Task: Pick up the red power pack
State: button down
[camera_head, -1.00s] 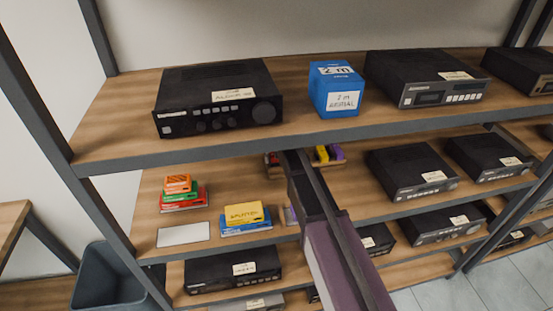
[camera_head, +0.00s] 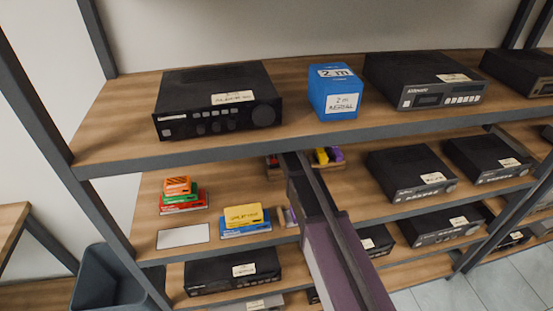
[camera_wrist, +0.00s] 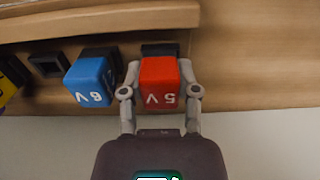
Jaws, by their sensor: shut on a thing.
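The red power pack (camera_wrist: 159,82) is a small red block marked "5 V", upside down in the wrist view. It stands in line with a blue pack in front of a wooden tray wall. My gripper (camera_wrist: 160,75) has one finger on each side of the red pack and is shut on it. A dark slot or block shows just behind the red pack; I cannot tell whether the pack is clear of it. In the head view my arm reaches to the middle shelf and hides most of the tray and my gripper.
A blue pack (camera_wrist: 90,81) marked "6 V" stands close beside the red one. An empty dark slot (camera_wrist: 48,65) and a yellow pack (camera_wrist: 10,78) lie further left. The upper shelf (camera_head: 120,130) is above my arm and carries a blue box (camera_head: 336,92).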

jog(key=shift+r+p, duration=1.55)
jog(key=shift+r, duration=0.15)
jog(key=s+d, duration=0.3)
jog(key=s, duration=0.4)
jog(key=s+d+r+p, duration=0.1)
jog(key=s+d, duration=0.1)
jog(key=s, duration=0.6)
jog(key=shift+d, duration=0.4)
jog(key=shift+r, duration=0.1)
jog(key=shift+s, duration=0.15)
